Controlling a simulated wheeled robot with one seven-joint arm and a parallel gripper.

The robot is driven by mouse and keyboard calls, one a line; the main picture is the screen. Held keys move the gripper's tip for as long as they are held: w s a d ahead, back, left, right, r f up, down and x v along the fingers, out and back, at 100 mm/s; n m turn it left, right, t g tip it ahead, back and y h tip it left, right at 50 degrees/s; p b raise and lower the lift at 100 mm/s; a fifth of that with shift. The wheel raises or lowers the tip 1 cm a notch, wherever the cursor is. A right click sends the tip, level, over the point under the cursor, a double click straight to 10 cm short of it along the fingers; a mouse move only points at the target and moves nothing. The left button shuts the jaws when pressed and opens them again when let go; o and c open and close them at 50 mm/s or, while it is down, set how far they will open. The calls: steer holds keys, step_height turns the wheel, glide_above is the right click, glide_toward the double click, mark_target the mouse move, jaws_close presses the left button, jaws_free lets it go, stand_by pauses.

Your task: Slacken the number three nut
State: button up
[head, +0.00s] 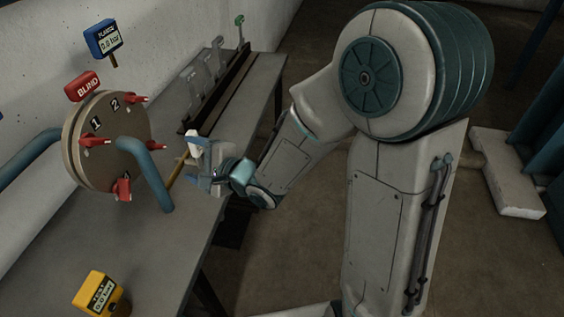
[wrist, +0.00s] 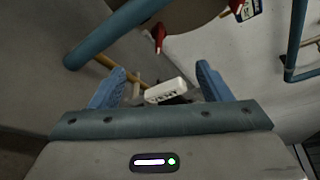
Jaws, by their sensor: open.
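A round brown flange (head: 122,140) stands on the bench with red nuts around its face. Plates 1 and 2 are readable; I cannot read a plate 3. Red nuts show at upper right (head: 135,98), at left (head: 95,142) and at the bottom (head: 124,187). My gripper (head: 200,158) is right of the flange, apart from the nuts. It is open in the wrist view (wrist: 160,82). A white block (wrist: 166,91) and a tan bar (wrist: 128,76) show between and beyond its fingers; contact is unclear. A red nut (wrist: 158,34) lies beyond.
A blue pipe (head: 148,165) bends out in front of the flange near my gripper. A red BLIND tag (head: 82,87), a blue gauge (head: 103,38) and a yellow gauge (head: 98,292) stand around it. A rack (head: 213,85) is at the bench's back.

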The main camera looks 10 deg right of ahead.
steer(key=s+d+n+g+h, duration=0.2)
steer(key=d+n+h, duration=0.5)
steer(key=d, duration=1.2)
steer(key=shift+s+d+f+h, duration=0.2)
steer(key=shift+s+f+h, duration=0.25)
steer(key=shift+h, duration=1.65)
steer(key=shift+r, duration=0.1)
